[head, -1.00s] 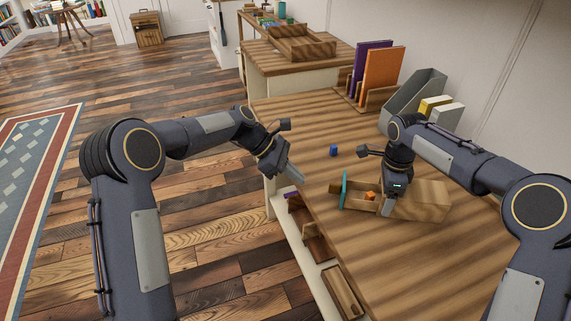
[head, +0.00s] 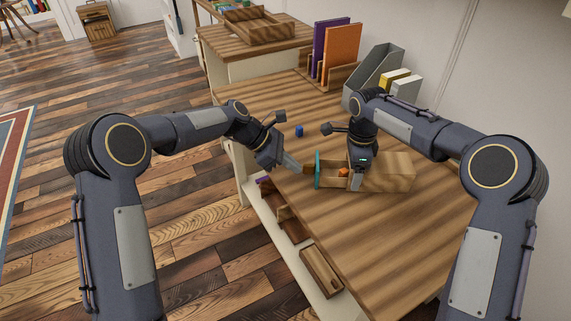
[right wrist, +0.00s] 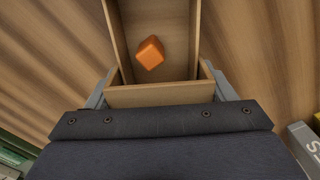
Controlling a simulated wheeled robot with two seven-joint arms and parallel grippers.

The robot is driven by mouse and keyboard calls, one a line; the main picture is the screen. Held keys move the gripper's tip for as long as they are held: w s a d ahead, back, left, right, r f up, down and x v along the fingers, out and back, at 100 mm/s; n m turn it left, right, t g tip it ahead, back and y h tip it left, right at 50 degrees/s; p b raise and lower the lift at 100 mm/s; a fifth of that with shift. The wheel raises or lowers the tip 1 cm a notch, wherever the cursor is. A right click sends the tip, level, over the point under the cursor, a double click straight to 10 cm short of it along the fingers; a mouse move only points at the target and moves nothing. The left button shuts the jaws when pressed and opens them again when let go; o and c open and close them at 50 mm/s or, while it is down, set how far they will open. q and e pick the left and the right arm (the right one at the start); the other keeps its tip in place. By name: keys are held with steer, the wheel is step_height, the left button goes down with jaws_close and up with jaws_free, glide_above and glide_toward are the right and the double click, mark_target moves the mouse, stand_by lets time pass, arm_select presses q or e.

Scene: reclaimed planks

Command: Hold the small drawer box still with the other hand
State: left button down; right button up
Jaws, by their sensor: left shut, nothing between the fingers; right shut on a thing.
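The small wooden drawer box (head: 392,173) lies on the plank desk, its drawer pulled out to the left. The drawer has a teal front (head: 317,168) and an orange cube (head: 343,172) inside; the cube also shows in the right wrist view (right wrist: 150,53). My right gripper (head: 356,182) is over the box from above, shut on it, with fingers at both sides of its body in the right wrist view. My left gripper (head: 298,166) is shut and empty, just left of the teal front, close to its knob; whether they touch is unclear.
A blue cube (head: 299,131) lies on the desk (head: 390,245) behind the drawer. Purple and orange books (head: 341,52) and a grey file holder (head: 374,72) stand at the back. Open shelf compartments (head: 290,225) are below the desk's left edge. The front desk area is clear.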

mark_target(307, 165)
arm_select(q)
steer(key=d, duration=0.7)
steer(key=shift+w+d, duration=0.1)
steer(key=shift+d, duration=0.6)
arm_select(e)
steer(key=shift+a, duration=0.15)
arm_select(q)
steer(key=shift+r, duration=0.1)
arm_select(e)
steer(key=shift+a, duration=0.1)
arm_select(q)
steer(key=shift+a, duration=0.45)
steer(key=a, duration=0.3)
steer(key=shift+a, duration=0.25)
steer(key=v, duration=1)
arm_select(e)
steer(key=shift+d, duration=0.25)
